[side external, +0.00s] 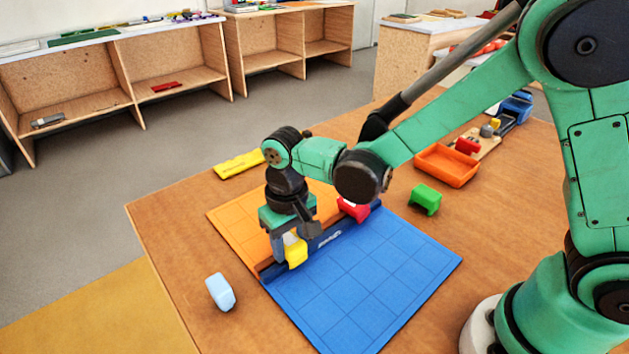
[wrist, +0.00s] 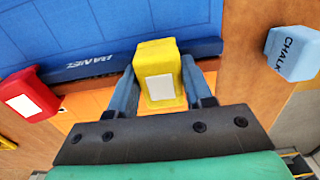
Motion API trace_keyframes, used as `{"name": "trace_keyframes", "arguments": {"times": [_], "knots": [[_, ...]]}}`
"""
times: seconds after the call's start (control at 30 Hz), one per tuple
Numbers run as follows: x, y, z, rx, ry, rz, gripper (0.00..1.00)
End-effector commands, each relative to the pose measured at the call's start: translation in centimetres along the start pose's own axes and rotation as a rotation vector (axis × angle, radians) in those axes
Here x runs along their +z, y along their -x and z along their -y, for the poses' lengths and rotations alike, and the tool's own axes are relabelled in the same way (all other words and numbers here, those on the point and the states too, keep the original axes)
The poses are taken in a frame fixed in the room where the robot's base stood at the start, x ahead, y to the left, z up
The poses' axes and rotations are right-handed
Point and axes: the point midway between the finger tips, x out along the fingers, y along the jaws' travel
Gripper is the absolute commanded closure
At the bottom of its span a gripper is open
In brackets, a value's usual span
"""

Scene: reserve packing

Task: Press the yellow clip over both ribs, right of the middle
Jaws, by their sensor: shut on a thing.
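My gripper (side external: 289,243) is shut on the yellow clip (side external: 296,254), low over the near-left part of the dark blue rib (side external: 272,271) where the panels meet. In the wrist view the yellow clip (wrist: 155,58) sits between my two fingers, right of the rib's white lettering, with a pale label facing me. It overlaps the rib's edge; I cannot tell whether it is seated over both ribs. The red clip (side external: 353,209) is on the rib's far end and shows at left in the wrist view (wrist: 28,97). The blue panel (side external: 365,275) and orange panel (side external: 232,222) lie side by side.
A light blue chalk block (side external: 220,291) stands left of the panels. A green block (side external: 425,199) and an orange tray (side external: 446,165) are at the right. A yellow strip (side external: 239,164) lies near the back edge.

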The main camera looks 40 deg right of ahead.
Motion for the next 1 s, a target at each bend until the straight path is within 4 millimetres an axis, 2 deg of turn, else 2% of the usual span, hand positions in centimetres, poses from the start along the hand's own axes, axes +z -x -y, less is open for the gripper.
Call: {"name": "trace_keyframes", "arguments": {"times": [0.1, 0.13, 0.23, 0.57, 1.0], "knots": [[0.0, 0.0, 0.0, 0.0, 0.0, 0.0, 0.93], [0.0, 0.0, 0.0, 0.0, 0.0, 0.0, 0.46], [0.0, 0.0, 0.0, 0.0, 0.0, 0.0, 0.18], [0.0, 0.2, 0.0, 0.0, 0.0, 0.0, 0.18], [0.0, 5.2, 0.0, 0.0, 0.0, 0.0, 0.18]]}}
